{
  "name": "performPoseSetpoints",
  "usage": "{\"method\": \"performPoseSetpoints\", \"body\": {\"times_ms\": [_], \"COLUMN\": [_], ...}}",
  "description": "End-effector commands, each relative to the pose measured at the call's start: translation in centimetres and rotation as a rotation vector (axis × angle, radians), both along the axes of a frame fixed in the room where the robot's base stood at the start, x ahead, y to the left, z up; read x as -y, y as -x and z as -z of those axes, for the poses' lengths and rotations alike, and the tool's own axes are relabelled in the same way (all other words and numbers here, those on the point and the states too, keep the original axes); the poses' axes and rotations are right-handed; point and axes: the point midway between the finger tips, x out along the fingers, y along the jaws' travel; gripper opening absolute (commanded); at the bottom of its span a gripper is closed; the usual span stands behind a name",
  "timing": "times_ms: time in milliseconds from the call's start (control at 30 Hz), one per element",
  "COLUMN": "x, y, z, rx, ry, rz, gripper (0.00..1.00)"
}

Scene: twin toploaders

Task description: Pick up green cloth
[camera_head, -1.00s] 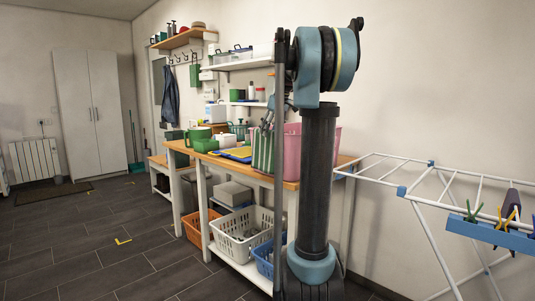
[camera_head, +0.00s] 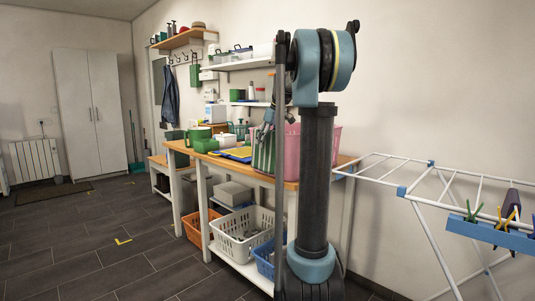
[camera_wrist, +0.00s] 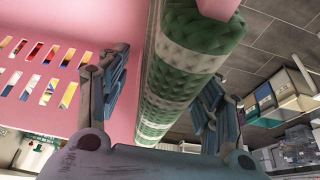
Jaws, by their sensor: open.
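The green cloth (camera_wrist: 180,75), banded in green and white, hangs over the rim of a pink basket (camera_wrist: 120,20). In the head view the cloth (camera_head: 263,152) shows as a striped piece at the basket's left side, partly behind my arm. My gripper (camera_wrist: 160,92) is open, with one finger on each side of the cloth in the wrist view. The left finger is over the basket side and the right finger is over the outer side. I cannot tell whether either finger touches the cloth. In the head view my gripper (camera_head: 268,118) is small and partly hidden.
The pink basket (camera_head: 293,150) stands on a wooden worktable (camera_head: 291,184). A blue and yellow tray (camera_head: 236,154) lies left of the cloth. White (camera_head: 234,234) and orange baskets sit below. A white drying rack (camera_head: 385,185) stands right. The floor at left is clear.

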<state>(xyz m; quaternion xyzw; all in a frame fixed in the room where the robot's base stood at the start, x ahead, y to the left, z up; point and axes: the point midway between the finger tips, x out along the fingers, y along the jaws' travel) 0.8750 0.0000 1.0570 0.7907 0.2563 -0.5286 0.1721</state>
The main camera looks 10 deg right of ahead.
Motion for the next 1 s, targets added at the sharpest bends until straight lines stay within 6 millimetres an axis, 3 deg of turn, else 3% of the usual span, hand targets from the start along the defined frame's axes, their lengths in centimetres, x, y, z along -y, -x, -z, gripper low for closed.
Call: {"method": "performPoseSetpoints", "body": {"times_ms": [667,867,1000], "x": [0.00,-0.01,-0.01], "y": [0.00,0.01,0.00], "z": [0.44,0.44,0.45], "rx": [0.000,0.000,0.000], "ry": [0.000,0.000,0.000], "rz": [0.000,0.000,0.000], "gripper": [0.60,0.15,0.11]}}
